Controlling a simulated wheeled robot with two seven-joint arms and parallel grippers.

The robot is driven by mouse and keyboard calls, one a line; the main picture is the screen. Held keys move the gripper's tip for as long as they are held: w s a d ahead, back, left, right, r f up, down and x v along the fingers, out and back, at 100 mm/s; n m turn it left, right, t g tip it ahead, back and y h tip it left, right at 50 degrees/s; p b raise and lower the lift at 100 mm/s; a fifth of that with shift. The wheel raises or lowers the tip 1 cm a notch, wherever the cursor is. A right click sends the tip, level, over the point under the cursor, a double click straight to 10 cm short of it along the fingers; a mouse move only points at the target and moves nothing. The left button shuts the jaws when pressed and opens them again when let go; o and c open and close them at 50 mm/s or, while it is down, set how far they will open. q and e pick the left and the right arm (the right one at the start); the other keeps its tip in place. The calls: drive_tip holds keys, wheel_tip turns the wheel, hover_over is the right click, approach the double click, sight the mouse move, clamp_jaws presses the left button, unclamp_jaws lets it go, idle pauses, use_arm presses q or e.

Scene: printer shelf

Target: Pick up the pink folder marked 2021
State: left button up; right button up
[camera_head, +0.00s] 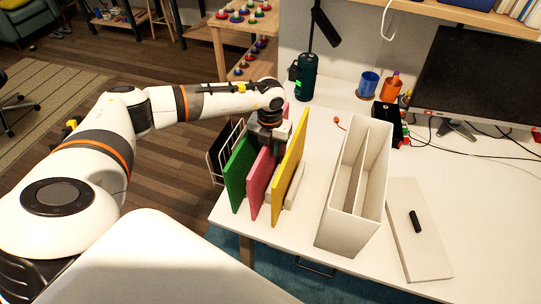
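A pink folder (259,184) stands upright on the white desk between a green folder (238,178) and a yellow folder (290,168). No 2021 marking can be read from here. My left gripper (267,145) points down at the top of the pink folder and hides part of its upper edge. A bit of pink shows behind the gripper; I cannot tell if it is the same folder. The fingers are hidden among the folders, so I cannot tell whether they are open or shut on it. My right gripper is not in view.
A white board (418,240) with a small black object, a monitor (478,75) and cups lie farther right.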

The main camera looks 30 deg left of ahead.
use_arm(q)
clamp_jaws()
